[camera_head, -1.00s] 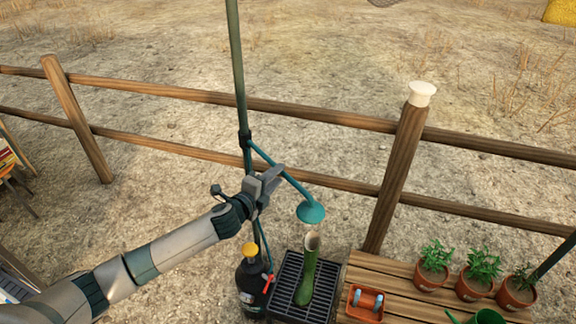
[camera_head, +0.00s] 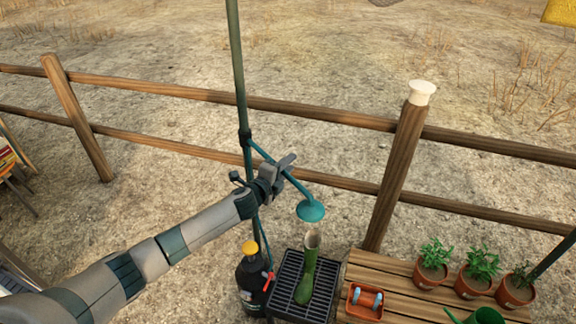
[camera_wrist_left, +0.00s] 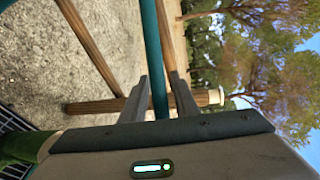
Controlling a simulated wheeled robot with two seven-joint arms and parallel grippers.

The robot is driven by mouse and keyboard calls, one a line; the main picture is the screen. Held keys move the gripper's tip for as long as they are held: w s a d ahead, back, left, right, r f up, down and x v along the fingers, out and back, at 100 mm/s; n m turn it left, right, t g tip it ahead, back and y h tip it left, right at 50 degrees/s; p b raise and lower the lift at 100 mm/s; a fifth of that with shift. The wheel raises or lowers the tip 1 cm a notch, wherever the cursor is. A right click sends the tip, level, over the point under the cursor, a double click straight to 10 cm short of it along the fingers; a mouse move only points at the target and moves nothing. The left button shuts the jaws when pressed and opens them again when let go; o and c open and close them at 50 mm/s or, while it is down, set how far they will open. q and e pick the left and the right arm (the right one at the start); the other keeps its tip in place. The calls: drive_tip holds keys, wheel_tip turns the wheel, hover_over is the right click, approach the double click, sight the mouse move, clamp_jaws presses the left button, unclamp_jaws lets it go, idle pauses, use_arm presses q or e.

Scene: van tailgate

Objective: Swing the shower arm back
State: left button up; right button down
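The teal shower arm (camera_head: 302,187) slants down to the right from a clamp on the dark green pole (camera_head: 239,95) and ends in a teal shower head (camera_head: 311,210). The shower head hangs over a green boot (camera_head: 308,272) standing on a dark grate (camera_head: 291,274). My left gripper (camera_head: 284,167) is at the middle of the shower arm. In the left wrist view the teal shower arm (camera_wrist_left: 152,40) passes between the two fingers of my left gripper (camera_wrist_left: 163,82), which look open with a small gap beside it. My right gripper is not in view.
A dark bottle with a yellow cap (camera_head: 251,282) stands left of the grate. A wooden bench (camera_head: 405,299) at the right holds potted plants (camera_head: 434,262) and an orange tray (camera_head: 364,303). A wooden fence (camera_head: 330,116) runs behind the pole. Open ground lies to the left.

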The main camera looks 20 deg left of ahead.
use_arm(q)
clamp_jaws()
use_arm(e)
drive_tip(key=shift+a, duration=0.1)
